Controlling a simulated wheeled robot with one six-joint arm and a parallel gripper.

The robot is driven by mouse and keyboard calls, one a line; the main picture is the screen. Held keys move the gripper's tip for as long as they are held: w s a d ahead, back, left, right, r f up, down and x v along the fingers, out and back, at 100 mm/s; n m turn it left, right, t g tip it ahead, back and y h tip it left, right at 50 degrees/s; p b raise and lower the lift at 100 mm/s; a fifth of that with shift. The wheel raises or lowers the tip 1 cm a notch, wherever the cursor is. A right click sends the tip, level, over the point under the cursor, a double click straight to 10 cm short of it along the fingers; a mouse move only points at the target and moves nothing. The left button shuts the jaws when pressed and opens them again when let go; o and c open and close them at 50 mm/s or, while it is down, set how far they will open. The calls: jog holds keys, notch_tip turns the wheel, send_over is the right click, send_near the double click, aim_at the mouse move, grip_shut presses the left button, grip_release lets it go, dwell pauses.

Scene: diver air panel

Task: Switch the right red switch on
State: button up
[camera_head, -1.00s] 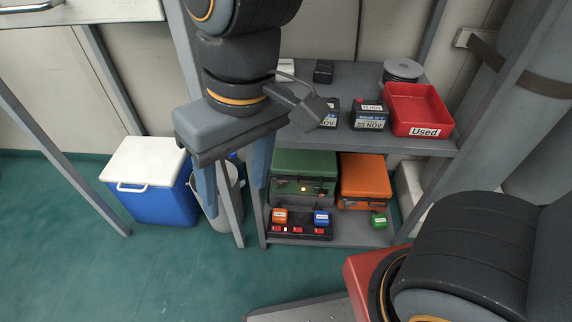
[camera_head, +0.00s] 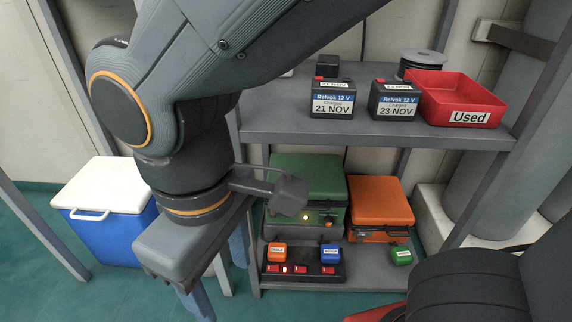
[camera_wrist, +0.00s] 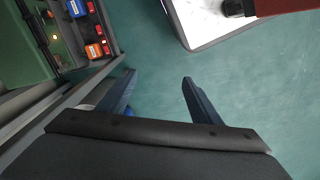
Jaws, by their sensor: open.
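A black switch panel (camera_head: 308,262) lies on the lower shelf, with a row of small red switches along its front edge. The right red switch (camera_head: 328,269) sits in front of a blue block (camera_head: 329,254); an orange block (camera_head: 277,252) is at the panel's left end. Whether the right switch is on cannot be told. In the wrist view the panel (camera_wrist: 88,31) is at the upper left, with a red switch (camera_wrist: 90,7) by the blue block. My gripper (camera_head: 220,278) is open and empty, left of the panel and apart from it; its fingers show in the wrist view (camera_wrist: 158,78).
Behind the panel stand a green case (camera_head: 305,180) and an orange case (camera_head: 380,205); a small green block (camera_head: 401,257) lies to the right. The upper shelf (camera_head: 370,140) holds two batteries and a red bin (camera_head: 460,95). A blue cooler (camera_head: 100,235) stands at left.

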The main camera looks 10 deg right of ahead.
jog(key=shift+c, duration=0.6)
jog(key=shift+r, duration=0.1)
jog(key=c, duration=0.3)
jog(key=shift+s+r+p, duration=0.1)
jog(key=shift+r+p, duration=0.25)
jog(key=shift+p, duration=0.15)
jog(key=c, duration=0.4)
notch_tip(320, 180, up, 4)
jog(key=p, duration=0.3)
jog(key=shift+d+f+m, duration=0.1)
jog(key=shift+f+m, duration=0.15)
jog(key=shift+m, duration=0.15)
grip_shut()
notch_tip(320, 180, up, 14)
jog(key=m+y+p, duration=0.1)
jog(key=m+p, duration=0.2)
jog(key=p, duration=1.1)
jog(key=shift+d+m+y, duration=0.3)
jog(key=shift+d, duration=0.1)
